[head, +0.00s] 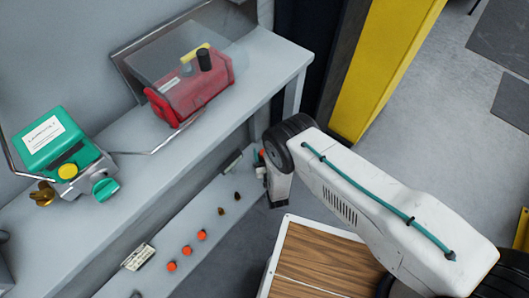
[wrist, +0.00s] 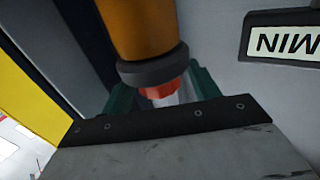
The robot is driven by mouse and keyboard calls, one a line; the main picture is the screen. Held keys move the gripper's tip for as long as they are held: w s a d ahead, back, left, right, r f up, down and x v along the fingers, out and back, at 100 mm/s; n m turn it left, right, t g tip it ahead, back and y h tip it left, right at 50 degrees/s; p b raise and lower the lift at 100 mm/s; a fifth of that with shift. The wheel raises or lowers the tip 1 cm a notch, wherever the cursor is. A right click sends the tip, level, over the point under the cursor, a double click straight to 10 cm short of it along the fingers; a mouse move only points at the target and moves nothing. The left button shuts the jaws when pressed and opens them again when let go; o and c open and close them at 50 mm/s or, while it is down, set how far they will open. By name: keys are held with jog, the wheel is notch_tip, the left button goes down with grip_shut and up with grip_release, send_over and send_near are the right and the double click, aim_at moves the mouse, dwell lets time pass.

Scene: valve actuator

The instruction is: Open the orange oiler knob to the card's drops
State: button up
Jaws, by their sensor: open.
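In the wrist view an amber-orange cylinder (wrist: 138,28) with a dark collar comes down from the top. A red-orange knob-like part (wrist: 164,90) shows just below the collar. Green finger parts of my gripper (wrist: 165,103) show on both sides of it, apart; contact cannot be told. In the head view my gripper (head: 272,178) is at the right end of the lower ledge, by a small orange part (head: 262,154), and mostly hidden by my arm.
The lower ledge (head: 160,237) carries several orange knobs (head: 187,250), two dark brown knobs (head: 221,211) and a small text card (head: 138,257). The shelf above bears a red machine (head: 193,92) and a green-topped device (head: 58,142). A yellow post (head: 385,70) stands behind my arm.

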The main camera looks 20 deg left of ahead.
jog(key=v, duration=0.8)
jog(key=shift+a, duration=0.2)
